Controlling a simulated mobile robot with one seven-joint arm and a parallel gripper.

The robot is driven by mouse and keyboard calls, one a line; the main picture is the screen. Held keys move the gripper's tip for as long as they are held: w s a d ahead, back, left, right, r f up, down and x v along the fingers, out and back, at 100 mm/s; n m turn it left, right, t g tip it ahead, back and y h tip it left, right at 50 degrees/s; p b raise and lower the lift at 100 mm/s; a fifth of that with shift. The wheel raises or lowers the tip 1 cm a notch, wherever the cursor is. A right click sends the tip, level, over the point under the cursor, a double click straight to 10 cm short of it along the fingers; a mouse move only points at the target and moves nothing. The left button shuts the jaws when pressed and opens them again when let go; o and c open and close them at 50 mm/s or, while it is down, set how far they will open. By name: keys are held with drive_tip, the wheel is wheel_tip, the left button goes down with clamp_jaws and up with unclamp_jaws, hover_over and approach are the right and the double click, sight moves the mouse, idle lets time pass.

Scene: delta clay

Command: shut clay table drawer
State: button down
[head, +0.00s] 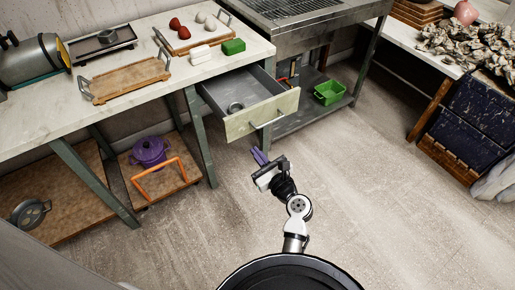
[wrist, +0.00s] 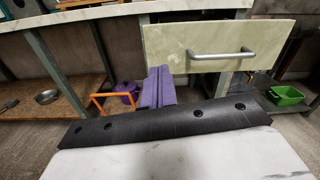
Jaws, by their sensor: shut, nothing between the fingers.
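In the wrist view, the purple fingers of my gripper (wrist: 159,88) are shut and empty, near the lower left part of the drawer front.
Green table legs (head: 200,135) stand left of the drawer. A lower shelf holds a purple pot (head: 149,151) and an orange-handled tray (head: 165,182). A metal stand (head: 310,110) with a green crate (head: 329,92) is to the right. The floor (head: 370,190) around my arm is clear.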

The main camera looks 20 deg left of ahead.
sight(236, 129)
drive_tip(key=shift+m, duration=0.9)
drive_tip(key=f+x, duration=0.1)
drive_tip(key=x, duration=0.2)
drive_tip(key=p+x, duration=0.1)
drive_tip(key=x, duration=0.3)
drive_tip(key=f+p+x, duration=0.1)
drive_tip(key=x, duration=0.3)
drive_tip(key=shift+w+f, duration=0.3)
drive_tip(key=shift+w, duration=0.1)
drive_tip(key=shift+w+a, duration=0.15)
drive_tip(key=shift+a, duration=0.05)
drive_tip(key=b+x, duration=0.5)
drive_tip(key=x, duration=1.7)
drive_tip(key=shift+w+a+b, duration=0.1)
drive_tip(key=shift+w+b, duration=0.1)
drive_tip(key=shift+b, duration=0.2)
drive_tip(key=shift+w+a, duration=0.35)
drive_tip(key=shift+a, duration=0.1)
drive_tip(key=shift+w+r+b, duration=0.1)
drive_tip(key=shift+r+b, duration=0.2)
drive_tip(key=shift+r, duration=0.1)
drive_tip(key=shift+r, duration=0.1)
